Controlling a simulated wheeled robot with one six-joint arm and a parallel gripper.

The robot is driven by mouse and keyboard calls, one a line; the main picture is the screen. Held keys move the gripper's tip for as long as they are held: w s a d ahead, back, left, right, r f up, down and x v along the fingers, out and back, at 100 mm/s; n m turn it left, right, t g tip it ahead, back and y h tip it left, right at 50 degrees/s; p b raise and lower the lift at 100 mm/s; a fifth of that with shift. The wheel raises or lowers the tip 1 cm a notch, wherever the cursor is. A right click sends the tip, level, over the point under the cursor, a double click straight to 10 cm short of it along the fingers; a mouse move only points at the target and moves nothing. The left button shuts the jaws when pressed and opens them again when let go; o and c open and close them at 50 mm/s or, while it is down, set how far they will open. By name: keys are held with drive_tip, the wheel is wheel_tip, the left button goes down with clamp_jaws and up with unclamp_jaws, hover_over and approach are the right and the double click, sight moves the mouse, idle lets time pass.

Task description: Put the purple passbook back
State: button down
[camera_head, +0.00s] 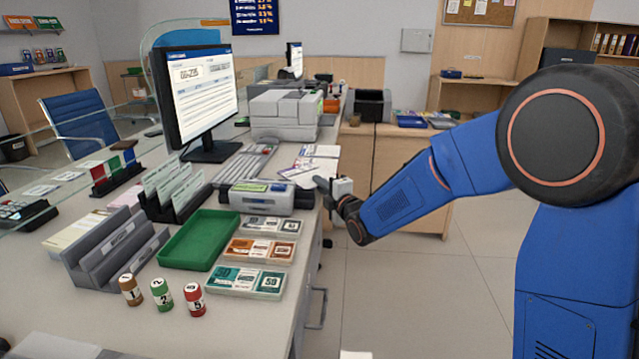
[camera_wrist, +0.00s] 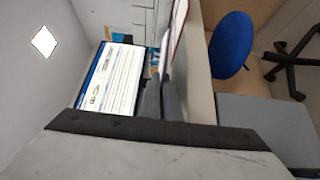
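A few flat booklets and papers (camera_head: 300,168) lie on the counter beside the printer, some with purplish markings. I cannot tell for certain which one is the purple passbook. My gripper (camera_head: 320,183) is at the counter's right edge, just in front of these papers. A pale flat item with a dark red edge (camera_wrist: 178,30) shows beyond the fingertips in the wrist view.
File racks (camera_head: 108,250) and the monitor (camera_head: 195,95) are further left. The floor (camera_head: 430,290) right of the counter is clear.

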drive_tip(key=shift+f, duration=0.35)
drive_tip(key=c, duration=2)
unclamp_jaws()
drive_tip(key=shift+r, duration=0.6)
drive_tip(key=s+d+f+m+g+h, duration=0.15)
drive_tip(key=s+d+m+h, duration=0.35)
drive_tip(key=s+d, duration=0.75)
drive_tip(key=s+d+m+g+h, duration=0.25)
drive_tip(key=s+d+m, duration=0.6)
drive_tip(key=d, duration=0.65)
drive_tip(key=s+d+f+m+g, duration=0.1)
drive_tip(key=s+d+m+g, duration=0.1)
drive_tip(key=s, duration=0.7)
drive_tip(key=s+d+f+m+g+h, duration=0.1)
drive_tip(key=s+d+m, duration=0.3)
drive_tip(key=s, duration=0.5)
drive_tip(key=s+d+f+m+g+h, duration=0.1)
drive_tip(key=s+d+f+m+g, duration=0.1)
drive_tip(key=s+m, duration=0.3)
drive_tip(key=shift+s+d+f+g, duration=0.1)
drive_tip(key=shift+s+d+g, duration=0.15)
drive_tip(key=shift+s, duration=0.4)
drive_tip(key=shift+s+d+f+g, duration=0.1)
drive_tip(key=shift+s+d+g, duration=0.1)
drive_tip(key=shift+s, duration=0.45)
drive_tip(key=shift+s+d+g, duration=0.15)
drive_tip(key=shift+s+d, duration=0.1)
drive_tip(key=shift+s, duration=0.4)
